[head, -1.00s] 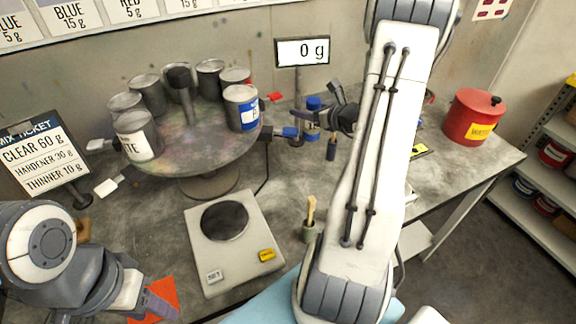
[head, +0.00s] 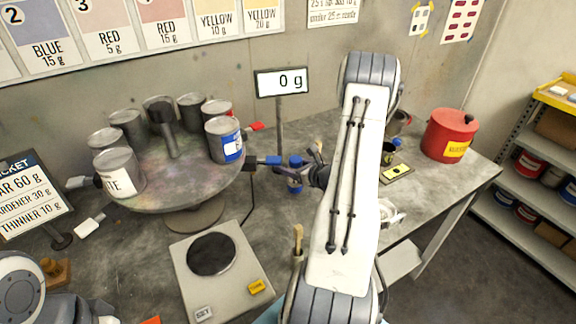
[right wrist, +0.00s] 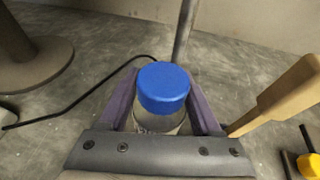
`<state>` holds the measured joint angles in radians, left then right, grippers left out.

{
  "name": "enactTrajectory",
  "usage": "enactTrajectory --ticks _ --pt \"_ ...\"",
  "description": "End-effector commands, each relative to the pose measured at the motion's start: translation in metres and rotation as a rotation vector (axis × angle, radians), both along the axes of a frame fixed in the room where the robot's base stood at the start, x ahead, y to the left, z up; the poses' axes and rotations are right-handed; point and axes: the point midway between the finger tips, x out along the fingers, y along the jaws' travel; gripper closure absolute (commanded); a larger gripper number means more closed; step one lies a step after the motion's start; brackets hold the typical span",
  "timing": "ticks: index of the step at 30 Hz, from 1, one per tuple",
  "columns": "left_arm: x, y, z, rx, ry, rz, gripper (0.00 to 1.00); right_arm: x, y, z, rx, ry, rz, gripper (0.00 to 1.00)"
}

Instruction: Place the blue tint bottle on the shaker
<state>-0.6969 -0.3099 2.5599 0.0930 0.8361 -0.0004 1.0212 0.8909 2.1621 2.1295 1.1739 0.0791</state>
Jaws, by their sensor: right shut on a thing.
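The blue tint bottle shows in the right wrist view as a blue cap (right wrist: 163,88) on a clear body between my fingers. In the head view the bottle (head: 295,174) is beside the scale's display post. My right gripper (head: 308,176) is shut on it; the fingers also show in the right wrist view (right wrist: 162,105). I cannot tell whether its base touches the table. I cannot identify the shaker for certain; a flat dark thing with a yellow label (head: 397,173) lies right of my right arm. My left arm is at the lower left, its fingertips out of view.
A round turntable (head: 190,172) with several cans stands left of the bottle. The scale (head: 222,283) is in front, its display (head: 281,82) reading 0 g. A wooden-handled brush (head: 297,240) stands near my right arm. A red can (head: 449,135) is at the right.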

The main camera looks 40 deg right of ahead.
Motion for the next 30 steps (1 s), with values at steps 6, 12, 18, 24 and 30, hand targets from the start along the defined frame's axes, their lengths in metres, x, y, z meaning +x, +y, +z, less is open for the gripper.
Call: enactTrajectory --ticks 6,12,18,24,30 --pt "0.000 0.000 -0.004 0.000 0.000 0.000 0.50 0.001 0.001 -0.003 -0.001 -0.001 0.001 1.00" --pt "0.000 0.000 -0.004 0.000 0.000 0.000 0.50 0.001 0.001 -0.003 0.001 0.001 0.002 0.04" --pt "0.000 0.000 -0.004 0.000 0.000 0.000 0.50 0.001 0.001 -0.003 0.001 0.001 0.002 0.04" --pt "0.000 0.000 -0.003 0.000 0.000 0.000 0.50 -0.007 0.000 0.002 0.000 0.001 -0.002 0.04" --pt "0.000 0.000 -0.012 0.000 0.000 0.000 0.50 -0.046 0.000 0.015 -0.001 0.000 -0.007 0.04"
